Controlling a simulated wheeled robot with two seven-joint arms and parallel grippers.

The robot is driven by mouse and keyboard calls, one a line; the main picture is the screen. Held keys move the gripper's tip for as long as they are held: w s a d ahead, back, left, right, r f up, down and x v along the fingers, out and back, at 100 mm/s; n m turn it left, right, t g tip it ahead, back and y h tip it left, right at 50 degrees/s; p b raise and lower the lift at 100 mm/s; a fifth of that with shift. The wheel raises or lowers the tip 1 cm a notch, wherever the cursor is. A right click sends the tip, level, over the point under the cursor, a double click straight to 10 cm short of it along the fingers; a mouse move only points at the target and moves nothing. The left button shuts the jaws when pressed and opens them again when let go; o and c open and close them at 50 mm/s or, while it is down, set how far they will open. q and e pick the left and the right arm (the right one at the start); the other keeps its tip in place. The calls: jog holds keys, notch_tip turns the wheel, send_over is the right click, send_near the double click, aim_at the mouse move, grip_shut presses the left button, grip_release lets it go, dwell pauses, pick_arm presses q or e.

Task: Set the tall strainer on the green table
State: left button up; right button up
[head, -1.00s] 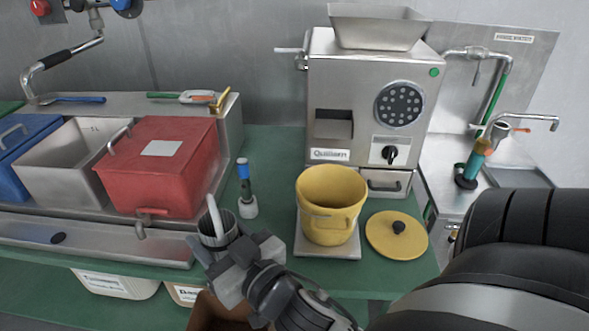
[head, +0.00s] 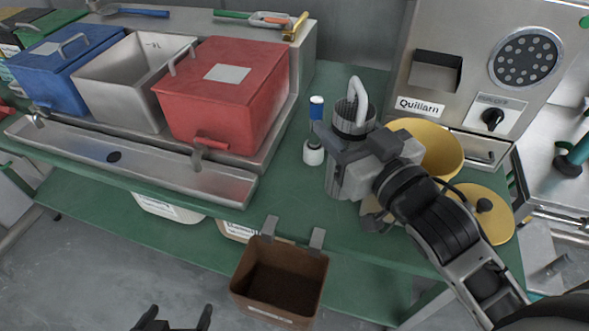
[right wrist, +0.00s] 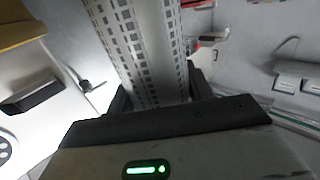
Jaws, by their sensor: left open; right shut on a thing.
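The tall strainer (head: 350,119) is a grey metal cylinder with a pale curved handle at its top. My right gripper (head: 343,160) is shut on it and holds it about upright in front of the green table (head: 285,186), as seen from the head. In the right wrist view, the strainer's slotted wall (right wrist: 138,45) rises between the fingers of my right gripper (right wrist: 155,100). My left gripper (head: 178,318) is open and empty at the bottom edge of the head view, away from the table.
A blue-topped tool (head: 314,132) stands left of the strainer. A yellow pot (head: 440,150) and yellow lid (head: 495,218) are to the right. A red bin (head: 225,100) stands at left. A brown box (head: 280,283) hangs at the front edge.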

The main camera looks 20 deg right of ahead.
jog(key=w+a+f, duration=0.5)
jog(key=w+f, duration=0.3)
jog(key=f, duration=0.3)
jog(key=shift+a, duration=0.4)
jog(key=shift+f, duration=0.15)
jog(key=o, duration=1.3)
